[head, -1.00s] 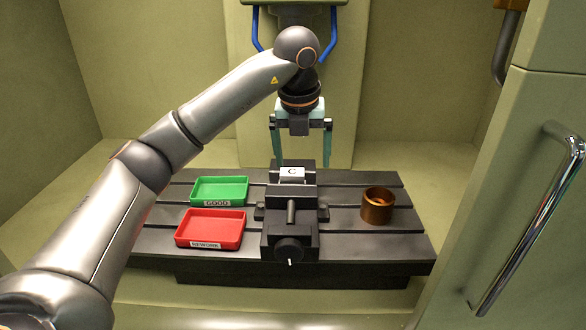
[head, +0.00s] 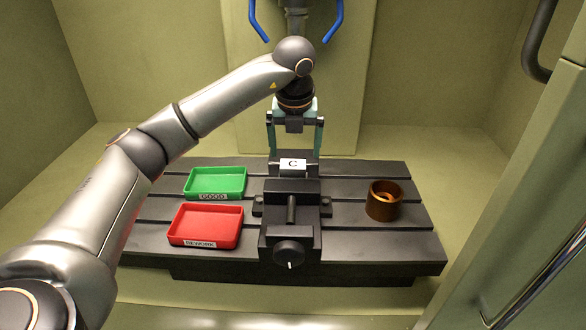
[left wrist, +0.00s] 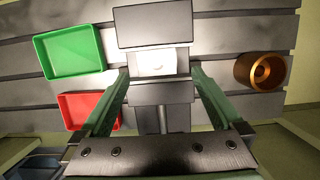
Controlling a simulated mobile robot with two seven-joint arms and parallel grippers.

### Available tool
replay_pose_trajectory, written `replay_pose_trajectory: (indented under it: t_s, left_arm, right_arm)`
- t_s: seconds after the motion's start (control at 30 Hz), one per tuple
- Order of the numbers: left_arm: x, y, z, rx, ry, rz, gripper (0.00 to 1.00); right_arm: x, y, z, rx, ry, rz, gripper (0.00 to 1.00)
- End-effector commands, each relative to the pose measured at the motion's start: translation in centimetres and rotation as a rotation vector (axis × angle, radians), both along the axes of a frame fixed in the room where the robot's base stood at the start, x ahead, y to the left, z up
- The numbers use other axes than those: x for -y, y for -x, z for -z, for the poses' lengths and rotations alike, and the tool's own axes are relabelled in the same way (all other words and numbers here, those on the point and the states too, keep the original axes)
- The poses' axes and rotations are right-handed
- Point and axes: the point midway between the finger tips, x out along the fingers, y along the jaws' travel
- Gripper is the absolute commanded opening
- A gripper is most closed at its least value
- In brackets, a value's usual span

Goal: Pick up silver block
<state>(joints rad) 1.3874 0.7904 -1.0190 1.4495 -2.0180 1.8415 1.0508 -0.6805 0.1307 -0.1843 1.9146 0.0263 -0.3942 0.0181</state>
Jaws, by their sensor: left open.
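The silver block (head: 292,165), with a pale face marked C, sits in the jaws of the black vise (head: 291,222). In the left wrist view the block (left wrist: 155,62) lies between the vise jaws, ahead of the fingers. My left gripper (head: 295,151) is open with its teal fingers pointing down, just above and behind the block in the head view. In the left wrist view its fingers (left wrist: 160,72) spread to both sides of the block, and none visibly grips it. My right gripper is not in view.
A green tray (head: 216,195) labelled GOOD and a red tray (head: 239,224) labelled REWORK stand left of the vise on the slotted table (head: 360,255). A copper-coloured cup (head: 384,212) stands to the right. A door handle (head: 535,275) is at right.

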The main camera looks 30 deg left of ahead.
Motion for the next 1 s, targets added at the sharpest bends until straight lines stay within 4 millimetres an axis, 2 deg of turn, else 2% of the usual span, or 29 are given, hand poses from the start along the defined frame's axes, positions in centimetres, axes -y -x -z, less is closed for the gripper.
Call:
replay_pose_trajectory:
  t_s: [0.3, 0.43, 0.63, 1.0]
  left_arm:
    - [-1.1, -0.8, 4.1, -0.004, 0.000, -0.001, 1.00]
    - [-1.2, -0.9, 4.9, -0.002, 0.000, 0.001, 1.00]
    - [-1.2, -1.0, 4.9, -0.001, 0.000, 0.001, 1.00]
    - [-1.2, -1.0, 4.8, -0.001, 0.000, 0.001, 0.58]
  right_arm:
    - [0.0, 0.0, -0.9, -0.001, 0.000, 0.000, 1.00]
    - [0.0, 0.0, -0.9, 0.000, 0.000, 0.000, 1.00]
    - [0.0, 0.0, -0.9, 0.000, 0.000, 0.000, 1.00]
    - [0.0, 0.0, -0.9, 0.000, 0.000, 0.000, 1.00]
